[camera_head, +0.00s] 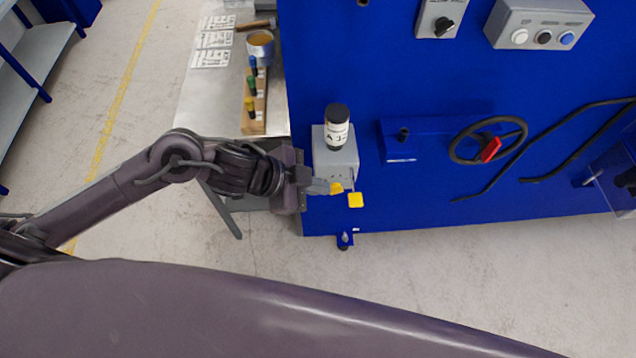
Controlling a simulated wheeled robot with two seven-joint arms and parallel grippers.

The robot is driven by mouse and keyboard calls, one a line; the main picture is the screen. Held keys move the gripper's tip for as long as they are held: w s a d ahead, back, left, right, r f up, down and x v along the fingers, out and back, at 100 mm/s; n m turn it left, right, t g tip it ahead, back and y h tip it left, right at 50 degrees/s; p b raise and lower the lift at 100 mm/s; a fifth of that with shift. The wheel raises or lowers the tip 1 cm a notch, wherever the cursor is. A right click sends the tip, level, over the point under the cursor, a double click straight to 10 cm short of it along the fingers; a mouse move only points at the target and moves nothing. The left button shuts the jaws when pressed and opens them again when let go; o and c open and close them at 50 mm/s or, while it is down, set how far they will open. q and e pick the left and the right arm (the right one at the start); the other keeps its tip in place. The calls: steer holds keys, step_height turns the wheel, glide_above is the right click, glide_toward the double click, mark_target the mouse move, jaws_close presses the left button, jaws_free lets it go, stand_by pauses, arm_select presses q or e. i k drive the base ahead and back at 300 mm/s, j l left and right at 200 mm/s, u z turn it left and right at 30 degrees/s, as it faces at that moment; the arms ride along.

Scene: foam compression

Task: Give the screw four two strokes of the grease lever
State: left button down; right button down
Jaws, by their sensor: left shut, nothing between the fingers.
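The grease unit (337,165) is a grey box on the front of the blue machine, with a black-capped cartridge (337,128) upright on top. The yellow lever end (356,200) sticks out below and in front of the box. My left gripper (335,188) is shut and empty, with its fingertips just left of the yellow lever end. A second yellow patch shows right at the fingertips, and I cannot tell whether they touch it. My right gripper is not in view.
The blue machine (400,60) fills the right side, with a handwheel (487,140) and a button box (540,22). A metal table (208,100) at its left holds a tin (260,46) and a wooden rack (253,105) of coloured items. The floor in front is clear.

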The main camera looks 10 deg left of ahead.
mark_target(355, 199)
steer(key=l+u, duration=0.15)
steer(key=l, duration=1.4)
steer(key=k, duration=0.05)
